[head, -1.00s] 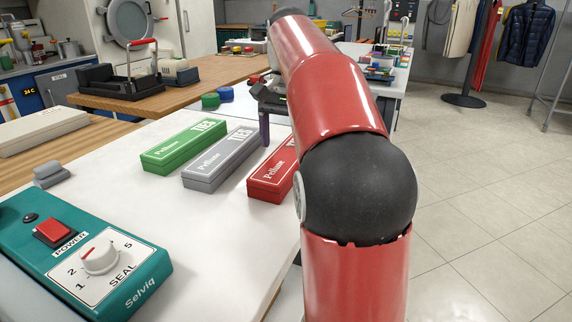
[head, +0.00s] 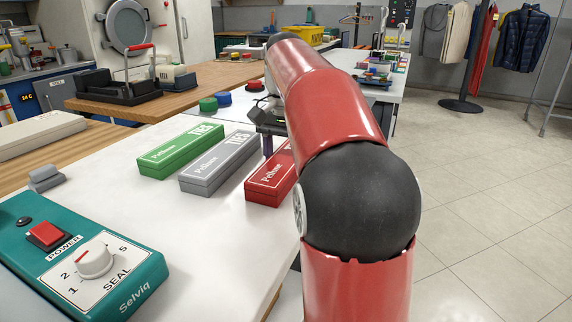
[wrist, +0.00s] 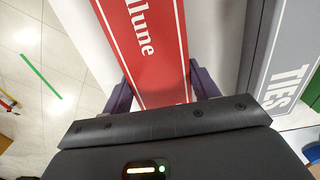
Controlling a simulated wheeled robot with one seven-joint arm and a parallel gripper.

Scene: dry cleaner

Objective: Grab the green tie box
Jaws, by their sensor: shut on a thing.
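The green tie box (head: 180,151) lies flat on the white counter, leftmost of three similar boxes in the head view. The grey tie box (head: 219,162) lies in the middle and the red tie box (head: 270,178) on the right, partly hidden by my arm. In the wrist view, my gripper (wrist: 160,92) has its purple fingers on either side of the red tie box (wrist: 147,45) and is shut on it. The grey tie box (wrist: 288,65) is beside it at the right. My gripper is away from the green box, with the grey box between them.
A teal sealer (head: 85,265) with a red switch and white dial takes up the counter's near left. Blue and green round items (head: 208,104) stand beyond the boxes. A wooden table (head: 190,85) is behind. Open floor lies to the right.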

